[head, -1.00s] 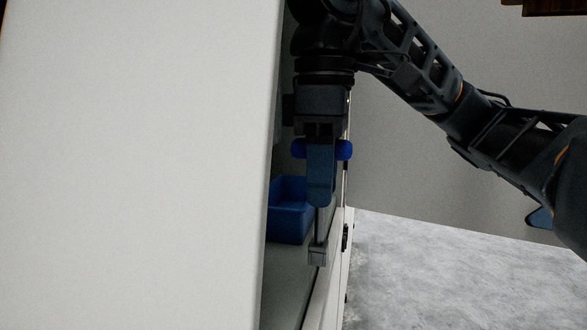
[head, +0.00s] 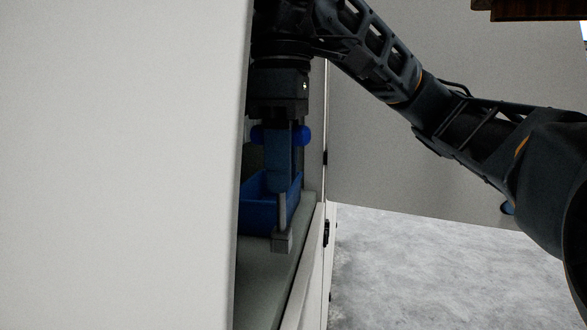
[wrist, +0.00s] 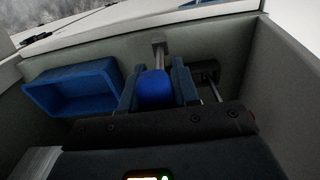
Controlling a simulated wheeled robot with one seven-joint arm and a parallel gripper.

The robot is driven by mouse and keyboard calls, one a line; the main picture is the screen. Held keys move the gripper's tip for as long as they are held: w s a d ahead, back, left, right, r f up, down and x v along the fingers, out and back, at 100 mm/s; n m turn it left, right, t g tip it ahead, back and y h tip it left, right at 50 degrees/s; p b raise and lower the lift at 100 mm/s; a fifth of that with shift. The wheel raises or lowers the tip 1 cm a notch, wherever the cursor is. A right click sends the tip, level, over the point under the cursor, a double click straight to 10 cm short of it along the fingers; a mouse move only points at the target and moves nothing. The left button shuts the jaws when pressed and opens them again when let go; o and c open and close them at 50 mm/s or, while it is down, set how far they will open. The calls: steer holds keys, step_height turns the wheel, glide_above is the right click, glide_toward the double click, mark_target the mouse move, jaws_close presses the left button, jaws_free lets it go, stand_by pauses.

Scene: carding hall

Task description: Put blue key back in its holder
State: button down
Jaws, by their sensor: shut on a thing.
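The blue key (head: 304,135) has a rounded blue handle, a thin metal shaft and a grey block at its lower end. My gripper (head: 280,188) points down and is shut on it, inside a pale cabinet. In the wrist view the blue handle (wrist: 155,90) sits between the fingers (wrist: 154,76), with the grey end block (wrist: 158,42) beyond them. A dark block with a metal rod (wrist: 206,70) is just right of the fingers; I cannot tell whether it is the holder or a shadow. Whether the key's end touches the cabinet floor is unclear.
An open blue bin (head: 262,216) stands on the cabinet floor (head: 258,275), close behind the gripper; in the wrist view the bin (wrist: 72,90) is left of it. A large white panel (head: 115,165) hides much of the interior. Open grey floor (head: 430,270) lies to the right.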

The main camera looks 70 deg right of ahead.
steer(key=w+a+f+b, duration=0.2)
steer(key=w+f+b, duration=0.2)
steer(key=w, duration=0.5)
steer(key=shift+w+f+b, duration=0.15)
steer(key=shift+w+b, duration=0.25)
steer(key=shift+b, duration=0.75)
stand_by(0.6)
stand_by(0.4)
steer(key=c, duration=0.8)
jaws_free()
steer(key=shift+o, duration=0.2)
step_height(320, 180, up, 8)
steer(key=shift+f, duration=0.1)
